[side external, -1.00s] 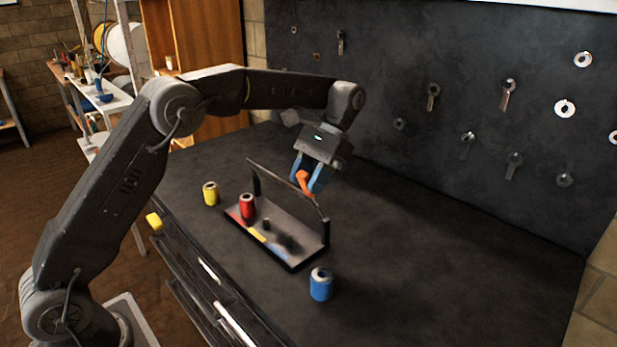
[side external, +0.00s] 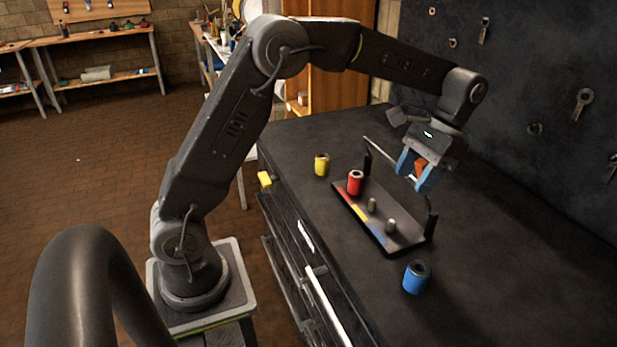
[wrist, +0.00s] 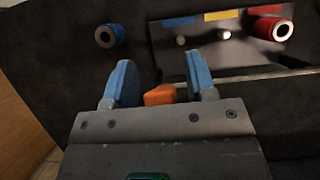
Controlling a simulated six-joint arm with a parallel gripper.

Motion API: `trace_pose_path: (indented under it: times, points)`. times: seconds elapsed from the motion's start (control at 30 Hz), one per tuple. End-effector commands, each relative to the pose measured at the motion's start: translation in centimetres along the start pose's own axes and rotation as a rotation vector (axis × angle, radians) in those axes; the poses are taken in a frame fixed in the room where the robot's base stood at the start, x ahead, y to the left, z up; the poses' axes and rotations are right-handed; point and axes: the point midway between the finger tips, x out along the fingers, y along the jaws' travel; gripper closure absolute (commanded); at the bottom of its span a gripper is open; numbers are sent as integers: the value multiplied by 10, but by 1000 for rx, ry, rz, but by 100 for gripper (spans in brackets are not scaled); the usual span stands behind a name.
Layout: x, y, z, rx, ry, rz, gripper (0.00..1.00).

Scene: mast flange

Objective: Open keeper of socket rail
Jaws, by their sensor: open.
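The socket rail (side external: 380,238) is a dark tray with red, yellow and blue strips on the bench. Its keeper is a thin bar (side external: 388,155) running between end posts above the tray's far side, with an orange handle (side external: 420,164). My gripper (side external: 412,180) is open, its blue fingers on either side of the handle. In the wrist view, the handle (wrist: 160,95) sits between the fingers, with a visible gap at least on the right. A red socket (side external: 355,182) stands on the rail at the red strip. Two short pegs (side external: 390,226) are bare.
A yellow socket (side external: 322,164) stands on the bench left of the rail. A blue socket (side external: 416,277) stands near its front right end. A dark wall panel (side external: 540,80) with hanging tools rises behind. The bench right of the rail is clear.

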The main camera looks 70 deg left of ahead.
Motion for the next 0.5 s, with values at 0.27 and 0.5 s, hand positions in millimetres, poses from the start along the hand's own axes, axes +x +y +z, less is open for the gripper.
trace_pose_path:
  times: [0.27, 0.5]
  points:
    - [20, 0, 14, 0, 191, 0, 49]
    - [38, 0, 21, 1, 355, 0, 49]
